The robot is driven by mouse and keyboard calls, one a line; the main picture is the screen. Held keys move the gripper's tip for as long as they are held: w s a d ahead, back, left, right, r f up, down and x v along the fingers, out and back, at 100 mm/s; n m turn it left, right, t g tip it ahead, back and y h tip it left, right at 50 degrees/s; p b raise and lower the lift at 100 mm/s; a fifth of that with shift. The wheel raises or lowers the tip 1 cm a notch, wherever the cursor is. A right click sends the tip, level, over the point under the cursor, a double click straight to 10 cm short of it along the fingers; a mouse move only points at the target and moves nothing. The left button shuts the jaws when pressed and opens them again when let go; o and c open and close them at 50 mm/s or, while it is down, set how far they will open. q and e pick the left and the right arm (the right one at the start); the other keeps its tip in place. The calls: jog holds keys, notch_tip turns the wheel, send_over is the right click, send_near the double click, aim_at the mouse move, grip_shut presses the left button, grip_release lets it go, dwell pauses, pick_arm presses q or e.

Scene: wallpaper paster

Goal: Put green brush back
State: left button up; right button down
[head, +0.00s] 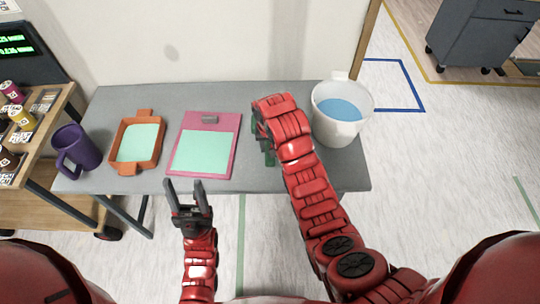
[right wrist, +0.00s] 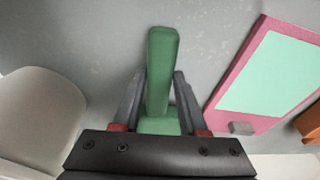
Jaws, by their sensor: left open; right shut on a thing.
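The green brush (right wrist: 163,60) shows in the right wrist view between the two fingers of my right gripper (right wrist: 158,95), which is shut on it. In the head view only small green parts of the brush (head: 269,157) show beside my right gripper (head: 265,140), and my right arm hides the rest. They are over the grey table, between the pink clipboard and the white bucket. I cannot tell if the brush touches the table. My left gripper (head: 186,190) is open and empty at the table's front edge, below the pink clipboard.
A pink clipboard (head: 235,150) with a mint sheet and an orange tray (head: 123,168) lie left of the brush. A purple mug (head: 76,150) stands at the table's left end. A white bucket (head: 338,132) with blue liquid stands at the right end of the grey table (head: 255,178).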

notch_tip(320, 180, down, 3)
jog(key=shift+w+f+p, duration=0.1)
jog(key=shift+p, duration=0.5)
jog(key=shift+f, duration=0.15)
jog(key=shift+c, duration=2.2)
grip_release()
